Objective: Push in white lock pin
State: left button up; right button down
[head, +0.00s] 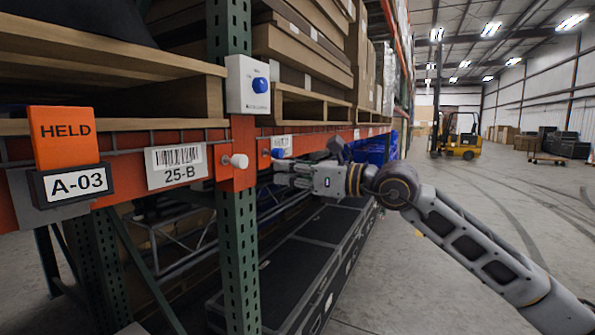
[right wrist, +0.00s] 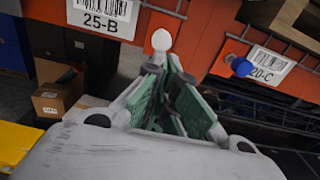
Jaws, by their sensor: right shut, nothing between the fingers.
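The white lock pin (head: 237,161) sticks out of the orange beam (head: 228,180) by the green upright, right of the 25-B label. In the right wrist view, the white pin's round head (right wrist: 161,40) shows just beyond my fingertips. My right gripper (head: 279,172) is shut and empty. In the head view it appears right of the white pin and below a blue pin (head: 277,153). It also shows in the right wrist view (right wrist: 163,64). I cannot tell whether the fingertips touch the white pin. My left gripper is not in view.
The blue pin (right wrist: 240,66) sits right of the white one, beside the 20-C label (right wrist: 268,66). An orange HELD tag (head: 63,138) hangs at left. The aisle floor at right is open; a yellow forklift (head: 460,140) stands far back.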

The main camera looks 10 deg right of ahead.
aim_at(245, 167)
jog(key=p+x, duration=0.2)
jog(key=x, duration=0.4)
jog(key=shift+w+a+r, duration=0.15)
jog(key=shift+w+a+p, duration=0.3)
jog(key=shift+w+a, duration=0.05)
jog(key=shift+a, duration=0.15)
jog(key=shift+w+a, duration=0.2)
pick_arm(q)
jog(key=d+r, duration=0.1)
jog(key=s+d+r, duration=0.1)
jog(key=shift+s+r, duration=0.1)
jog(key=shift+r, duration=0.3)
pick_arm(e)
jog(key=shift+a, duration=0.15)
jog(key=shift+b+x, duration=0.45)
jog(key=shift+x, duration=1.35)
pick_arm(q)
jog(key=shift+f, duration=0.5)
